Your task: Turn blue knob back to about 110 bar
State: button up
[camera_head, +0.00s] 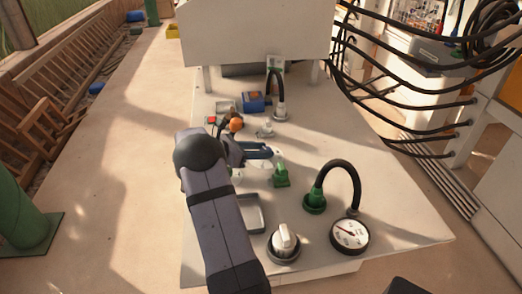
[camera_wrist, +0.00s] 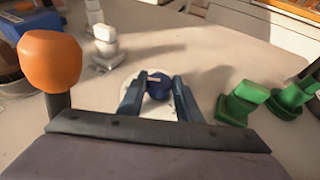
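The blue knob (camera_wrist: 159,89) shows in the wrist view, on a round white base, with a small pale mark on its top. My gripper (camera_wrist: 158,82) has one dark blue finger on each side of it. The fingers look open, with narrow gaps to the knob; contact is not clear. In the head view my gripper (camera_head: 258,150) is over the middle of the panel, and I cannot make out the knob there. The round pressure gauge (camera_head: 350,234) is at the panel's front right. Its needle points to the upper left; the numbers are too small to read.
An orange knob (camera_wrist: 50,60) stands close left of my gripper, and a white knob (camera_wrist: 106,41) behind it. A green valve (camera_wrist: 241,101) is to the right. A large white knob (camera_head: 284,240) and a black hose (camera_head: 343,167) are near the gauge.

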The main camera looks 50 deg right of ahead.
jog(key=shift+c, duration=1.2)
jog(key=shift+r, duration=0.1)
jog(key=shift+w+d+m+g+p, duration=0.1)
jog(key=shift+m+g+p, duration=0.2)
jog(key=shift+p, duration=0.1)
jog(key=shift+m+g+y, duration=0.4)
jog(key=o, duration=1)
jog(key=shift+o, duration=0.2)
